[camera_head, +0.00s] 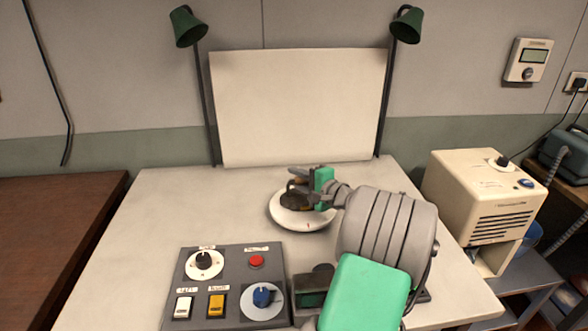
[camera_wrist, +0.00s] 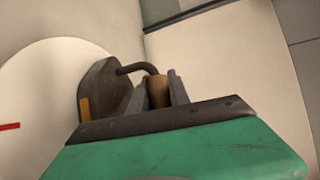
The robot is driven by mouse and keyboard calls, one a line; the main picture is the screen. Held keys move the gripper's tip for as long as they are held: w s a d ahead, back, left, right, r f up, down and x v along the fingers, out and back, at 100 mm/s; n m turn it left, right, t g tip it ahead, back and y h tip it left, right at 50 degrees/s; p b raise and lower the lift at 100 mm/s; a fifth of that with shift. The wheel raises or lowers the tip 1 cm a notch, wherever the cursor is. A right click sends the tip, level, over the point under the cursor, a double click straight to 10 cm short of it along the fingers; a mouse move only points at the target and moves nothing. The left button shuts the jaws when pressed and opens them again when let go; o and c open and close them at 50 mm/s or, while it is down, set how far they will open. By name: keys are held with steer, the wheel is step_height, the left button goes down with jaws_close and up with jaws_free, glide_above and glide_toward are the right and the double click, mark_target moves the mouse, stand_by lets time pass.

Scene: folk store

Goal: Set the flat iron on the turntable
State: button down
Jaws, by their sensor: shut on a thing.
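The flat iron (camera_head: 297,197) is a dark, worn iron with a brown handle, seen over the turntable in the head view. In the wrist view, the flat iron (camera_wrist: 103,90) shows its dark body and a bent metal bracket leading to the handle. My gripper (camera_head: 312,178) is shut on the handle, its grey fingers on both sides of it (camera_wrist: 166,92). The turntable (camera_head: 290,222) is a round white disc on the table; its red mark shows in the wrist view (camera_wrist: 10,127). I cannot tell whether the iron's base touches the disc. My arm hides the disc's right side.
A control panel (camera_head: 225,290) with knobs and buttons lies at the table's front left. A white backdrop board (camera_head: 297,110) stands behind, between two green lamps (camera_head: 187,27) (camera_head: 407,25). A cream box (camera_head: 484,205) stands at right. The table's left side is clear.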

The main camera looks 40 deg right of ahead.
steer(key=shift+r, duration=0.15)
steer(key=c, duration=1.2)
jaws_free()
steer(key=shift+f, duration=0.25)
steer(key=shift+c, duration=0.2)
steer(key=shift+s+r, duration=0.1)
steer(key=s, duration=0.4)
steer(key=s+r, duration=0.1)
steer(key=s, duration=0.2)
steer(key=s+r, duration=0.1)
steer(key=s, duration=0.3)
steer(key=shift+s, duration=0.35)
